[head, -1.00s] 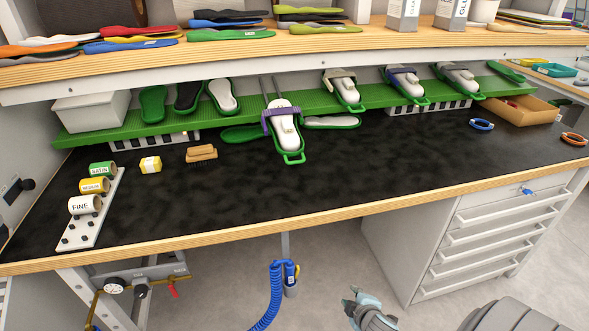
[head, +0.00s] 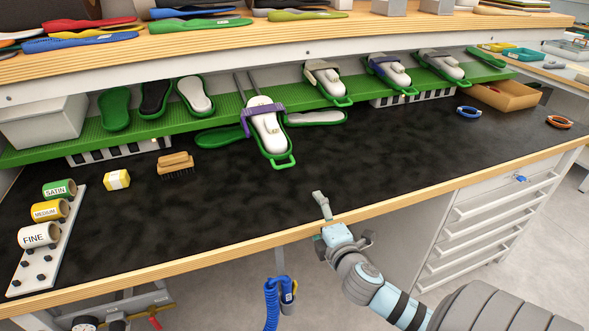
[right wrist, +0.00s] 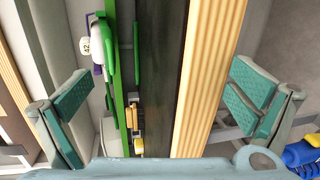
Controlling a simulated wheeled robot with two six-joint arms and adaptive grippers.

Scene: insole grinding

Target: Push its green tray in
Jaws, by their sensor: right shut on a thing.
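A green tray (head: 284,161) with a looped front handle sticks out from the green shelf (head: 60,146) over the black bench top. It carries a white shoe last (head: 268,132) with a purple strap (head: 246,118). In the right wrist view the tray (right wrist: 110,42) and the last marked 42 (right wrist: 85,46) show at upper left, past the fingers. My right gripper (head: 343,220) is at the bench's front edge, to the right of and nearer than the tray handle, apart from it. Its fingers (right wrist: 162,100) are spread wide with nothing between them. My left gripper is out of view.
Several similar lasts on green trays (head: 328,81) sit farther right on the shelf. A brush (head: 175,163), a yellow block (head: 117,180) and a roll rack (head: 40,262) stand left. The mid-bench before the handle is clear. A wooden upper shelf (head: 250,40) overhangs behind.

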